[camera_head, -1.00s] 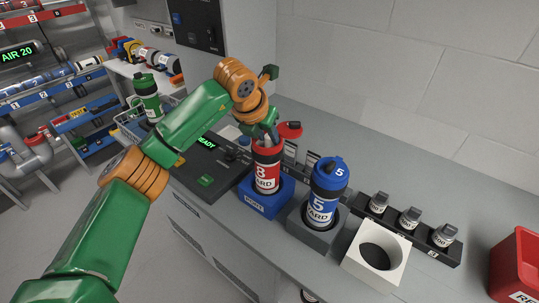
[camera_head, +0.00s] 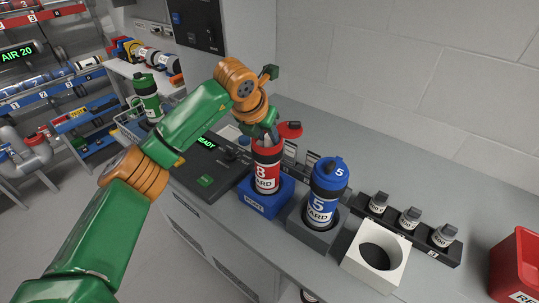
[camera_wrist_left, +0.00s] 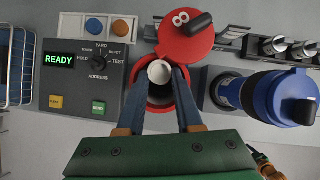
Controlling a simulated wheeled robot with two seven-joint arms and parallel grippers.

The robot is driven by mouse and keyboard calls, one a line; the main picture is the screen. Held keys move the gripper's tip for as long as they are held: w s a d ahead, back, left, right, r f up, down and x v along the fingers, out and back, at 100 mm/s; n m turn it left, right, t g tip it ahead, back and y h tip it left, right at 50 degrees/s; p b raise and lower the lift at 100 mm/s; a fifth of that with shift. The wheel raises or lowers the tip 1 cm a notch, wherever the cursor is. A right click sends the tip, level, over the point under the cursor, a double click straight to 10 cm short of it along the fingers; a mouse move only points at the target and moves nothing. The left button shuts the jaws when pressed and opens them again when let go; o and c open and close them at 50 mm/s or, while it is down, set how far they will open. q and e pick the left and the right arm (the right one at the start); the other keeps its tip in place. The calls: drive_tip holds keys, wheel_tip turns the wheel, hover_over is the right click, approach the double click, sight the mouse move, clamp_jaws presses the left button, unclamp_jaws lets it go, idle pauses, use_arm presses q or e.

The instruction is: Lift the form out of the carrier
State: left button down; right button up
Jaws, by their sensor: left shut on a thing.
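The red carrier (camera_head: 266,178), marked 8, stands upright in a blue holder (camera_head: 265,202). Its red lid (camera_head: 289,129) is swung open to the far side; the lid also shows in the left wrist view (camera_wrist_left: 186,42). A white rolled form (camera_wrist_left: 160,72) shows at the carrier's open mouth in the left wrist view. My left gripper (camera_head: 271,137) is above the mouth, its fingers reaching down to it. In the left wrist view the fingertips (camera_wrist_left: 162,76) are shut on the form. The form's lower part is hidden inside the carrier.
A blue carrier (camera_head: 322,192), marked 5, stands in a grey holder close by on the right. A white block with a round hole (camera_head: 376,256) and a black rack (camera_head: 409,229) of small bottles lie farther right. A console (camera_head: 205,168) reading READY is left.

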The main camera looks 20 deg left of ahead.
idle(0.3)
use_arm(q)
drive_tip(key=shift+r, duration=0.35)
wheel_tip(320, 180, up, 9)
drive_tip(key=shift+r, duration=0.2)
wheel_tip(320, 180, up, 14)
drive_tip(key=p, duration=0.9)
drive_tip(key=shift+f, duration=0.15)
drive_tip(key=shift+a, duration=0.1)
